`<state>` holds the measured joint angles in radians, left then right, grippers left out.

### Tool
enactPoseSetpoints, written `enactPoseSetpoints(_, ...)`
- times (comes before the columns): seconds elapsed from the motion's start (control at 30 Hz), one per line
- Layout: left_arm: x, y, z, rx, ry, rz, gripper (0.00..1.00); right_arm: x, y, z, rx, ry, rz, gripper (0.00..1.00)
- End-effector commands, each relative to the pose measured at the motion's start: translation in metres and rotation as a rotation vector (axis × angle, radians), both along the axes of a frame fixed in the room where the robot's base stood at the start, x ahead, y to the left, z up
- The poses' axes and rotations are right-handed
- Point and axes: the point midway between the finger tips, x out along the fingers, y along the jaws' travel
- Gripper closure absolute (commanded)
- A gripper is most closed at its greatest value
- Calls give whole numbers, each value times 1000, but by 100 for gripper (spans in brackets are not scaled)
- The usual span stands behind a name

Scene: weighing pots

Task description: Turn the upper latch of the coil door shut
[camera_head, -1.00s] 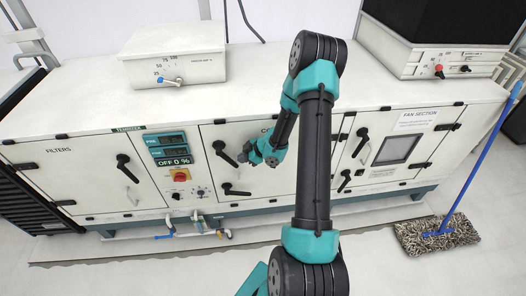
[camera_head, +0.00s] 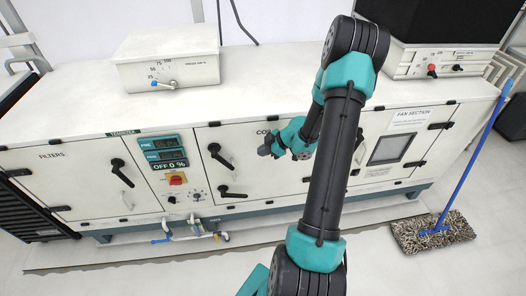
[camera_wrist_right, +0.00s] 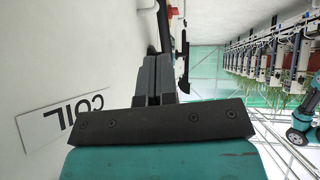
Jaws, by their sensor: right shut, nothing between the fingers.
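The coil door (camera_head: 285,186) is the middle panel of the white cabinet, partly hidden by my right arm. Its upper latch (camera_head: 221,157) is a black handle near the door's left edge, slanting down to the right. A lower black latch (camera_head: 233,192) lies nearly level below it. My right gripper (camera_head: 264,150) is shut and empty, apart from the upper latch and to its right. In the right wrist view the shut fingers (camera_wrist_right: 155,75) show beside the white panel, with black handles beyond them. My left gripper is not in view.
A control panel (camera_head: 172,165) with a red-yellow switch is left of the coil door. The filters door (camera_head: 75,180) and fan section door (camera_head: 395,150) flank it. A box with a gauge (camera_head: 168,58) stands on top. A mop (camera_head: 433,232) leans at the right.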

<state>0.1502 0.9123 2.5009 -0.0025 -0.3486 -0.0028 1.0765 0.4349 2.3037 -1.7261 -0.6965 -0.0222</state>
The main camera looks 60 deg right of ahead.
Motion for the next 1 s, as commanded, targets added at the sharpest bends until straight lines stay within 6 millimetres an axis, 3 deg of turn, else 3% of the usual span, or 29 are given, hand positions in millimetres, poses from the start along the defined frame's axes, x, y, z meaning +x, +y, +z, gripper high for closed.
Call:
enactPoseSetpoints(0.37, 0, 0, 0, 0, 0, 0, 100, 0, 0, 0, 112, 45, -100, 100)
enactPoseSetpoints(1.0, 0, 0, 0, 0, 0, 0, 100, 1, 3, 1, 916, 401, -749, 100)
